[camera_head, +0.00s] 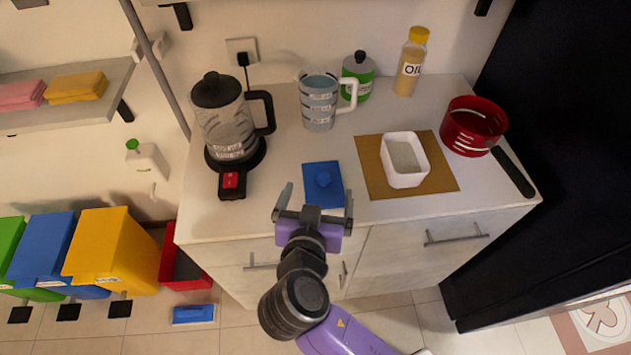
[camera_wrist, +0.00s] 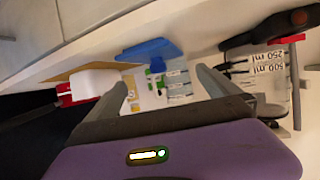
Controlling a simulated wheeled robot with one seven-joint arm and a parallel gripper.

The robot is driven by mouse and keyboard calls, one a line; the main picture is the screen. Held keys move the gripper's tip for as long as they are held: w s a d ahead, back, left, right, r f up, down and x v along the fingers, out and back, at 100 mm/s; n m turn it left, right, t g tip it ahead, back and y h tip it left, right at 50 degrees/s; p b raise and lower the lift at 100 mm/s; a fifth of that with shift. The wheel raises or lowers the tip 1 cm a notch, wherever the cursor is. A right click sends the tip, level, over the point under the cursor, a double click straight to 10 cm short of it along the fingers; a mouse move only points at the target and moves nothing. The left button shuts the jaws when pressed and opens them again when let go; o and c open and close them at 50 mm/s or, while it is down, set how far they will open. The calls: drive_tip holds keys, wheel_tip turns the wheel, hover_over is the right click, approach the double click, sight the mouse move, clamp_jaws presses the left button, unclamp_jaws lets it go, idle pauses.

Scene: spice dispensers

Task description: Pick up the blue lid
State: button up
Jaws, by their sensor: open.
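The blue lid (camera_head: 323,184) is a flat rectangle with a raised knob. It lies on the white counter, left of the brown mat, in the head view. It also shows in the wrist view (camera_wrist: 152,50), beyond the fingers. My gripper (camera_head: 318,194) is open and empty at the counter's front edge. Its two fingers are spread and appear to frame the near part of the lid in the head view. I cannot tell the exact height of the fingers above the counter. No contact with the lid is visible.
A kettle (camera_head: 223,125) stands left on its base, a measuring jug (camera_head: 319,103) behind the lid. A white container (camera_head: 406,160) sits on the brown mat (camera_head: 375,170). A red pot (camera_head: 472,128) is at right, an oil bottle (camera_head: 411,62) behind. Bare counter surrounds the lid.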

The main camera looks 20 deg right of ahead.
sight(320, 184)
drive_tip(key=x, duration=0.2)
drive_tip(key=shift+w+d+f, duration=0.1)
drive_tip(key=shift+w, duration=0.15)
drive_tip(key=shift+f+p+x, duration=0.2)
drive_tip(key=shift+p+x, duration=0.2)
drive_tip(key=shift+x, duration=0.9)
drive_tip(key=shift+f+p+x, duration=0.2)
drive_tip(key=shift+p+x, duration=0.2)
drive_tip(key=shift+x, duration=0.9)
drive_tip(key=shift+s, duration=0.15)
drive_tip(key=c, duration=1.2)
